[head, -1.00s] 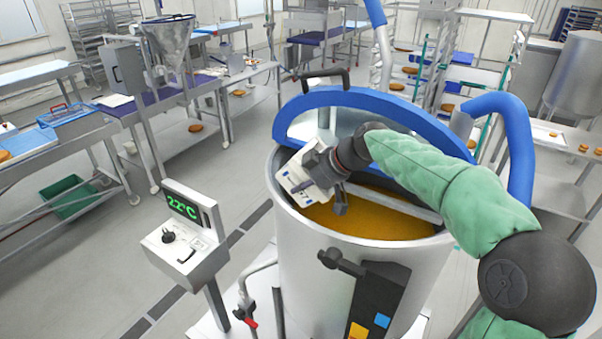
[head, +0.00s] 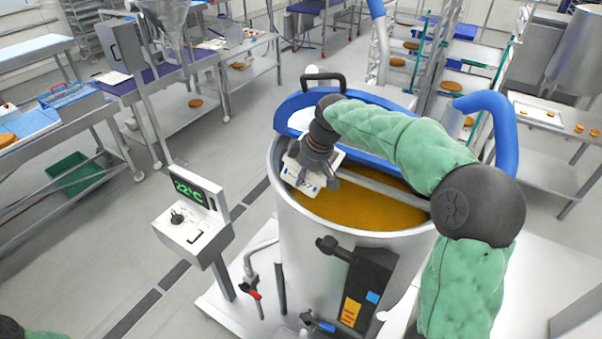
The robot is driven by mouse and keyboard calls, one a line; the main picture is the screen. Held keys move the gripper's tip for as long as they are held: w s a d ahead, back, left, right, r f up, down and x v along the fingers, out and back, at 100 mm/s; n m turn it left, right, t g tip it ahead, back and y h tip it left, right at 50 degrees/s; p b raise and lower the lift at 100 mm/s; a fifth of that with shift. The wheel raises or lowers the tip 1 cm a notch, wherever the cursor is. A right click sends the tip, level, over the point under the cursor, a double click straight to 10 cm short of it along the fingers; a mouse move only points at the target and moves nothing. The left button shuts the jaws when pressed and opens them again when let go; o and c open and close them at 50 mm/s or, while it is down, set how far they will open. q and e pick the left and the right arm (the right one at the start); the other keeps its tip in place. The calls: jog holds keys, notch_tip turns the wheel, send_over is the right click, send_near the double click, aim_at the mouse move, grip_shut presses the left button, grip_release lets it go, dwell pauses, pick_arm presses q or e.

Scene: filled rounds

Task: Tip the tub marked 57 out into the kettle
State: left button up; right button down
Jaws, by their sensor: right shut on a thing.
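The kettle (head: 312,240) is a large round steel vessel, open at the top, with orange-brown contents (head: 365,212) inside. My right gripper (head: 314,172) is over the left part of its opening, shut on a small white tub (head: 296,181) with dark and blue marks. The tub is tilted, just inside the left rim. Its number is too small to read surely, and the gripper hides part of it. I see nothing pouring from it. Only a bit of my left arm shows at the bottom left corner, and its gripper is out of view.
The blue-edged lid (head: 290,104) stands raised behind the opening. A bar (head: 385,188) crosses the kettle. A control box (head: 192,226) reading 22°C stands to the left. A blue pipe (head: 504,125) rises at the right. Open floor lies to the left, with benches beyond.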

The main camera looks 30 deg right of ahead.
jog(key=g, duration=0.1)
jog(key=r+g+h, duration=0.1)
jog(key=s+r+g+h, duration=0.1)
jog(key=shift+d+r, duration=0.15)
jog(key=shift+d, duration=0.1)
jog(key=s+a+b, duration=0.2)
jog(key=s+a, duration=0.4)
jog(key=a, duration=0.6)
jog(key=shift+s+a, duration=0.15)
jog(key=shift+s, duration=0.1)
notch_tip(320, 180, up, 7)
jog(key=p, duration=0.2)
dwell(0.7)
